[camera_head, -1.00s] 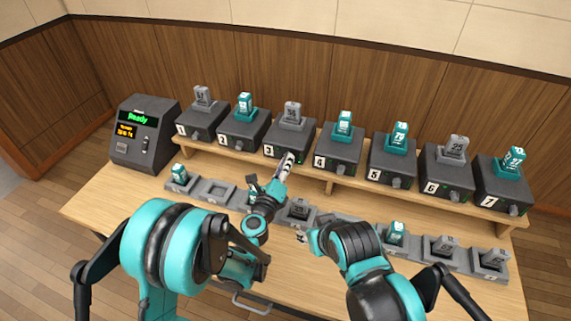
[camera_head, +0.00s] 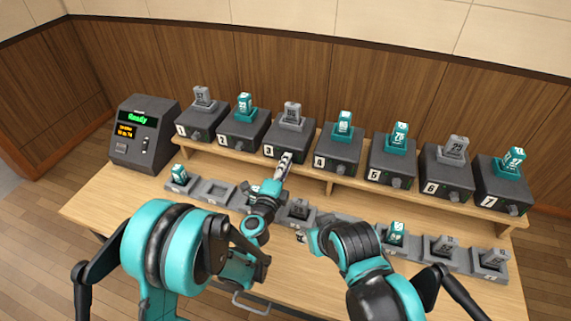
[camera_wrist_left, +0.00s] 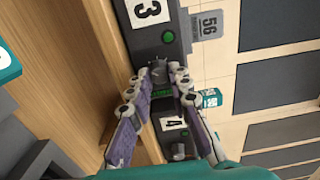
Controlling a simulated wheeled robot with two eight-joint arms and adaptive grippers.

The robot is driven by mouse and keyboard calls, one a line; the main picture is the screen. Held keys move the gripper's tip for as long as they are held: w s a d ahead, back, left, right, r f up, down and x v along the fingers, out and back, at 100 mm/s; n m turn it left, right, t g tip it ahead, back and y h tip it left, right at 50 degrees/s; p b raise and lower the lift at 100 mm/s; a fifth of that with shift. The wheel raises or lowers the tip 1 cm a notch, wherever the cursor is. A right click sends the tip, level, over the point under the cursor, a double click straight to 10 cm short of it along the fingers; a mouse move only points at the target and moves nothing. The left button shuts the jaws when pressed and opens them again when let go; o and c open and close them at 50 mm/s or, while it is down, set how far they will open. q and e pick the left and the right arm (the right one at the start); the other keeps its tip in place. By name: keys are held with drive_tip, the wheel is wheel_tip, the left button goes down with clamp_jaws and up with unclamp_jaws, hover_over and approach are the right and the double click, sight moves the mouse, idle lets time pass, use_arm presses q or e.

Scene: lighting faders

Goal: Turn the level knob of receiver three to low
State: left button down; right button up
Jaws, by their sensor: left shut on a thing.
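Receiver three (camera_head: 281,142) is a dark box labelled 3 on the raised shelf, with a grey handset in its top; its label also shows in the left wrist view (camera_wrist_left: 148,10). My left gripper (camera_head: 287,158) reaches its front face. In the left wrist view, the level knob (camera_wrist_left: 159,71) lies between the fingertips of this gripper (camera_wrist_left: 158,80), which is shut on it. A green light shows on the receiver. The fingers hide part of the knob, so its setting cannot be read. My right gripper (camera_head: 303,237) hangs over the front table, small and partly hidden by its arm.
Receiver four (camera_head: 337,154) stands close to the right, other numbered receivers along the shelf (camera_head: 400,190). A console (camera_head: 140,135) with a green "Ready" display is at the left. Charging cradles (camera_head: 440,246), some holding handsets, line the table below.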

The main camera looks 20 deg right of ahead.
idle(0.4)
use_arm(q)
drive_tip(key=c, duration=1.4)
unclamp_jaws()
drive_tip(key=shift+r, duration=0.1)
